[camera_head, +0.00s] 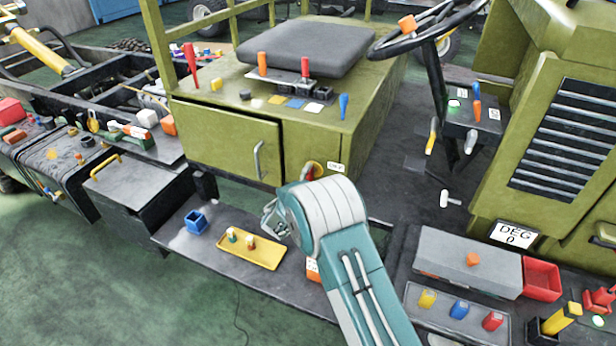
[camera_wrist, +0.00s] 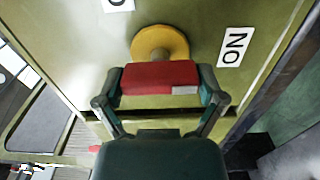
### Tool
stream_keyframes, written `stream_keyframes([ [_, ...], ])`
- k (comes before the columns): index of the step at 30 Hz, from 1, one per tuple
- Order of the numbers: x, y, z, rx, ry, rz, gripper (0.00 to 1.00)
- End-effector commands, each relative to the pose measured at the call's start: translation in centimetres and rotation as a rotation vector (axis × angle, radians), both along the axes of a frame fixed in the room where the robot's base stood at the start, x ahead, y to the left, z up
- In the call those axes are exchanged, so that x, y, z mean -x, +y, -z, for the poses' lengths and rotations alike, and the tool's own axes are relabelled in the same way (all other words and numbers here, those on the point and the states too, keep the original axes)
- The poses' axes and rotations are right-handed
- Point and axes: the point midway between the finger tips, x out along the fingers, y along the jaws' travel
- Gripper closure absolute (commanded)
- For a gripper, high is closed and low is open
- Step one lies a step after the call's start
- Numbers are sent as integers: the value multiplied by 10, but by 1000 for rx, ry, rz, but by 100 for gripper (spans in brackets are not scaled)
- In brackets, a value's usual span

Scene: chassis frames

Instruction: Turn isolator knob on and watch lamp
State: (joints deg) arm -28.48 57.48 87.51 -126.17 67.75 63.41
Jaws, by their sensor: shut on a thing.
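The isolator knob has a red handle (camera_wrist: 160,76) in front of a round yellow disc (camera_wrist: 158,42) on the olive panel. The handle lies level across the wrist view, with a pale mark at its right end. An ON label (camera_wrist: 235,47) is to the right of the disc. My gripper (camera_wrist: 160,88) is shut on the red handle, one finger at each end. In the head view the yellow disc (camera_head: 317,167) shows just above my arm, which hides most of my gripper. A pale-green lamp (camera_head: 454,103) glows on the small console; I cannot tell whether it is the task's lamp.
A yellow tray (camera_head: 262,262) and blue bin (camera_head: 196,222) sit on the step left of my arm. A grey box (camera_head: 455,258) and red bin (camera_head: 541,280) are at the right. Levers and a black seat (camera_head: 305,50) are above. Green floor is clear at lower left.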

Motion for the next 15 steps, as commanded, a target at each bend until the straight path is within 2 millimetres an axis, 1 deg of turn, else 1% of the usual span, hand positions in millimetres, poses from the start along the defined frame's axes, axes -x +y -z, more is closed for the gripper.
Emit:
stream_keyframes([
  [1, 2, -2, 8, 0, 16, 3, 7],
  [2, 3, -2, 8, 0, 16, 3, 0],
  [12, 2, -1, 6, 1, 12, 2, 0],
  [15, 6, 2, 5, 1, 12, 0, 0],
])
